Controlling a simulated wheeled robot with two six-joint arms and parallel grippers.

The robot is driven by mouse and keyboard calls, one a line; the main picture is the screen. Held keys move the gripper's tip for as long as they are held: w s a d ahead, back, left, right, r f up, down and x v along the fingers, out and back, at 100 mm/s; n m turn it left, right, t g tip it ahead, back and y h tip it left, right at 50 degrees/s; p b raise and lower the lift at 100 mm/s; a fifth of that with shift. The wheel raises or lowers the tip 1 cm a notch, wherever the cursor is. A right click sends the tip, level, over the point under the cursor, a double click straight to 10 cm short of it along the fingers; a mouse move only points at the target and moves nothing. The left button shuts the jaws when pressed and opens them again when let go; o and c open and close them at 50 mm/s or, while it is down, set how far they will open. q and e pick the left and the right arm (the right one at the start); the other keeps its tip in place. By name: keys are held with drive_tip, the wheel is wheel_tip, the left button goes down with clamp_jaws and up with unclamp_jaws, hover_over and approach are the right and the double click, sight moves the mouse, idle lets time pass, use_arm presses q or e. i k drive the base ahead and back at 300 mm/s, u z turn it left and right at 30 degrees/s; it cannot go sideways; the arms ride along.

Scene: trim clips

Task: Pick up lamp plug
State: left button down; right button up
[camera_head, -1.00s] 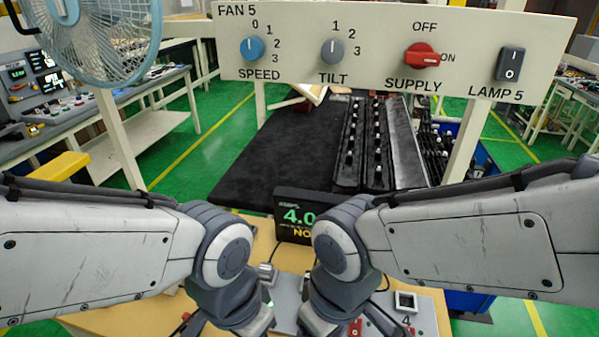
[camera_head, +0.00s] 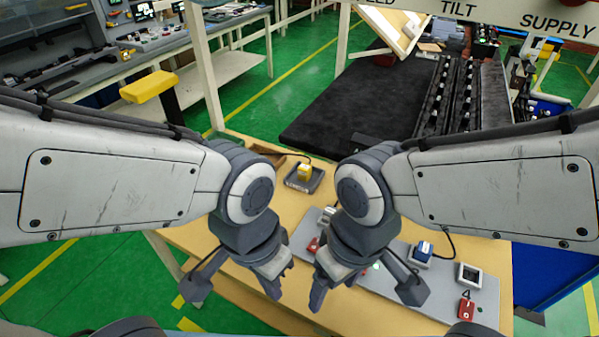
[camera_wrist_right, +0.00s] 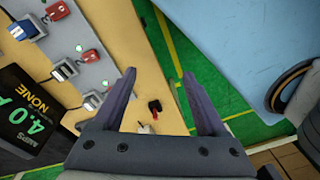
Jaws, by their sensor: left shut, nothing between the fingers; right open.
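A yellow plug (camera_head: 304,172) sits in a small dark tray (camera_head: 302,182) at the back left of the bench. A blue plug (camera_head: 424,247) sits on the grey socket strip (camera_head: 446,281) and also shows in the right wrist view (camera_wrist_right: 57,11). No lamp label is readable on either plug. My left gripper (camera_head: 276,284) is shut and empty above the bench's front left, nearer than the yellow plug. My right gripper (camera_head: 328,291) is open and empty; its spread fingers show in the right wrist view (camera_wrist_right: 158,82). Both grippers are apart from the plugs.
Red switches (camera_head: 466,309) and an empty white-framed socket (camera_head: 469,275) are on the strip. A small red and black piece (camera_wrist_right: 154,105) lies on the wooden bench beyond my right fingers. A display (camera_wrist_right: 30,112) stands on the bench. A yellow-topped post (camera_head: 148,87) stands left.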

sight(304, 170)
drive_tip(key=u, duration=2.15)
drive_tip(key=i, duration=1.8)
drive_tip(key=z, duration=2.95)
drive_tip(key=i, duration=0.5)
drive_tip(key=z, duration=0.1)
